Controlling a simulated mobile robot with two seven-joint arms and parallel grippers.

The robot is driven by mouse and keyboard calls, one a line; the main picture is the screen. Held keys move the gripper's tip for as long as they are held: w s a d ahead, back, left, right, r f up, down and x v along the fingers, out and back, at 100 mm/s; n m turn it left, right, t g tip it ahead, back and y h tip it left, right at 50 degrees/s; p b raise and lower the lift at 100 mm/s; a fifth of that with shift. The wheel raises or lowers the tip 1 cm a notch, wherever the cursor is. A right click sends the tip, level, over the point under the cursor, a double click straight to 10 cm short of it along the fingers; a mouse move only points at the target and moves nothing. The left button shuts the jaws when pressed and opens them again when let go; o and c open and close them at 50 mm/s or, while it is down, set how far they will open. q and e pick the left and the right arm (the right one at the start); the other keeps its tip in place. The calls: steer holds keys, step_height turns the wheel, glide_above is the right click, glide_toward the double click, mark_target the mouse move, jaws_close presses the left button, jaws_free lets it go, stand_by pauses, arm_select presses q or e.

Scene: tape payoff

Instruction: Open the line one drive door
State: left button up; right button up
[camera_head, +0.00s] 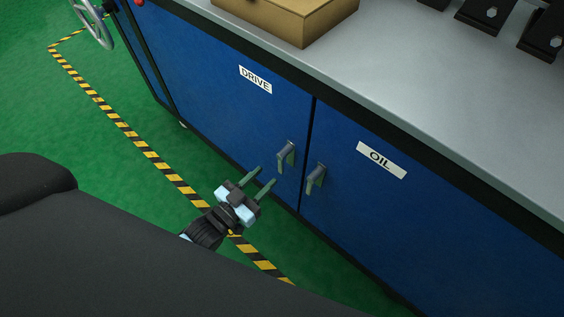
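The drive door (215,105) is a blue cabinet panel with a white "DRIVE" label (255,79) near its top. It looks closed, flush with the panel beside it. Its grey handle (286,156) sits at its right edge. My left gripper (264,179) is in front of the door, a little left of and below the handle. Its two greenish fingers are apart with nothing between them and point toward the door. It looks clear of the handle. My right gripper is not in view.
The blue oil door (420,215) with its own grey handle (316,178) adjoins on the right. A grey worktop (420,100) overhangs above, bearing a cardboard-coloured box (290,18) and black blocks (487,14). A handwheel (95,25) stands far left. Yellow-black tape (150,153) crosses the open green floor.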

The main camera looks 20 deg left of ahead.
mark_target(280, 163)
arm_select(q)
steer(key=shift+b+x, duration=0.65)
steer(key=shift+x, duration=3.2)
steer(key=shift+c, duration=0.2)
jaws_close()
